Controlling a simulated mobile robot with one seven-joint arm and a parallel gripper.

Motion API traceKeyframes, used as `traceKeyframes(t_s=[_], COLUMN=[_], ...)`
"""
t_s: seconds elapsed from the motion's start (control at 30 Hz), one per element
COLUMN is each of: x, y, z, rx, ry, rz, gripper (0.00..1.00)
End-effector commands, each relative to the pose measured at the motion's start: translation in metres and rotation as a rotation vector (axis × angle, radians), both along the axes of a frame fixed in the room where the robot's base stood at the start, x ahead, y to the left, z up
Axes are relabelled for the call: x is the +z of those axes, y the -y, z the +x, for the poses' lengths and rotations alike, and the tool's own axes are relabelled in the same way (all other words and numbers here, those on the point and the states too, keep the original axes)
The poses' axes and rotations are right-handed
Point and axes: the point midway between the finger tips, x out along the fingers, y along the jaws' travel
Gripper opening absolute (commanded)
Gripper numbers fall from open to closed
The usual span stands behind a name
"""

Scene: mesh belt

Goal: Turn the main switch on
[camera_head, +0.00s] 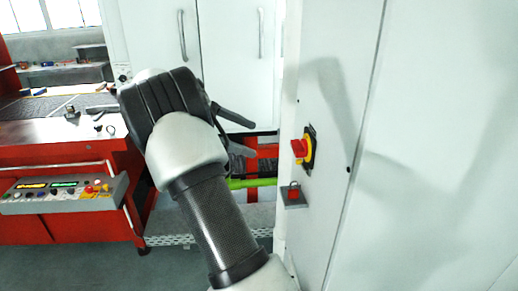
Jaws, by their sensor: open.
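The main switch (299,148) is a red rotary knob on a yellow and black plate, mounted on the side of a white cabinet. My gripper (247,138) is left of the switch, with its two dark fingers spread apart and pointing right. It is open and empty, and a gap shows between the fingertips and the knob in the picture. The depth of that gap is hard to tell. My arm rises from the bottom of the view and hides part of what is behind it.
A red padlock (293,192) hangs on a small grey bracket just below the switch. The white cabinet (430,150) fills the right side. A red machine with a control panel (62,193) stands at left. White cabinet doors (235,60) with handles stand behind my gripper.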

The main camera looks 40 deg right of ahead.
Motion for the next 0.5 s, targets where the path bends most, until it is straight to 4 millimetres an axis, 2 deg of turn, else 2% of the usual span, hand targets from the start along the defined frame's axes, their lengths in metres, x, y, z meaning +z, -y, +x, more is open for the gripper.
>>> traceKeyframes(t_s=[0.03, 0.2, 0.33, 0.5], x=[-0.025, -0.058, -0.073, -0.077], y=[0.005, 0.009, 0.005, 0.006], z=[0.014, 0.044, 0.056, 0.058], rx=[0.014, 0.037, 0.045, 0.044], ry=[-0.089, -0.315, -0.414, -0.455], rz=[-0.057, -0.217, -0.289, -0.32], gripper=[0.84, 0.84, 0.84, 0.84])
